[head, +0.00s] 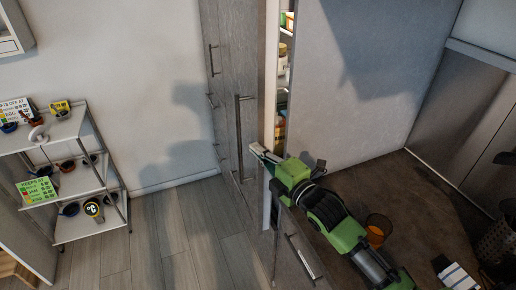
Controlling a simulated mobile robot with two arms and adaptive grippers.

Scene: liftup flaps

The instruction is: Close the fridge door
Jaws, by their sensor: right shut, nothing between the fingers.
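The fridge door (243,75) is a tall grey wood-grain panel with a long vertical handle (238,135). It stands ajar, and its pale inner edge (270,75) is seen nearly edge-on. Through the narrow gap I see fridge shelves with food items (282,65). My green right gripper (262,154) is shut and empty, at the lower part of the gap by the door's edge. I cannot tell whether its tips touch the door. My left gripper is not in view.
A dark brown countertop (410,190) lies at right, with an orange cup (378,228) beside my right arm and a striped cloth (458,278) nearby. A white shelf rack (88,185) with several pots stands at left. The wooden floor (165,240) between is clear.

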